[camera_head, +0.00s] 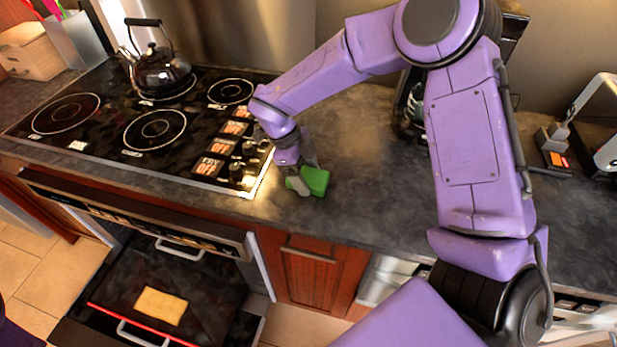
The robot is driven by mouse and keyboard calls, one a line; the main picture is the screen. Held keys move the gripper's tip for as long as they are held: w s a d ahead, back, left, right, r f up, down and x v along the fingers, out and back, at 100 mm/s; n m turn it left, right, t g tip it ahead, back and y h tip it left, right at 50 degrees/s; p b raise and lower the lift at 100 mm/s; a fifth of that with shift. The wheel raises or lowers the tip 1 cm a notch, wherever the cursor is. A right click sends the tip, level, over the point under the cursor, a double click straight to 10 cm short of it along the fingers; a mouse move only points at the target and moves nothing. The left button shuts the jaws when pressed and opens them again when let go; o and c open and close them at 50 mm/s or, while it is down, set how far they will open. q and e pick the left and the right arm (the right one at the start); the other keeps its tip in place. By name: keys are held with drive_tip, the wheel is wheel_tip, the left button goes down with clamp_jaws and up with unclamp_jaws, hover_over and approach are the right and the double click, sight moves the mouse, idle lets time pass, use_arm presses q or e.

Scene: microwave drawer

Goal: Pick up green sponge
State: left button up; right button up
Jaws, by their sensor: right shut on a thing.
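The green sponge (317,180) is on or just above the dark countertop (370,215), right of the stove; I cannot tell whether it touches the counter. My right gripper (302,187) is shut on the sponge, with a finger in front of its left part. My purple right arm reaches down to it from the upper right. My left gripper is not in view.
A black kettle (161,72) stands on the stove (120,125) at the left. Below, a drawer (205,290) is open with a yellow item (161,305) on it. The counter in front of and right of the sponge is clear.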

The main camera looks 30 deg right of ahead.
sight(311, 175)
drive_tip(key=r, duration=0.3)
drive_tip(key=shift+w, duration=0.2)
drive_tip(key=s+a+r+b, duration=0.3)
drive_tip(key=a+r+b, duration=0.1)
drive_tip(key=a+r, duration=0.6)
drive_tip(key=a, duration=0.3)
drive_tip(key=shift+a, duration=0.35)
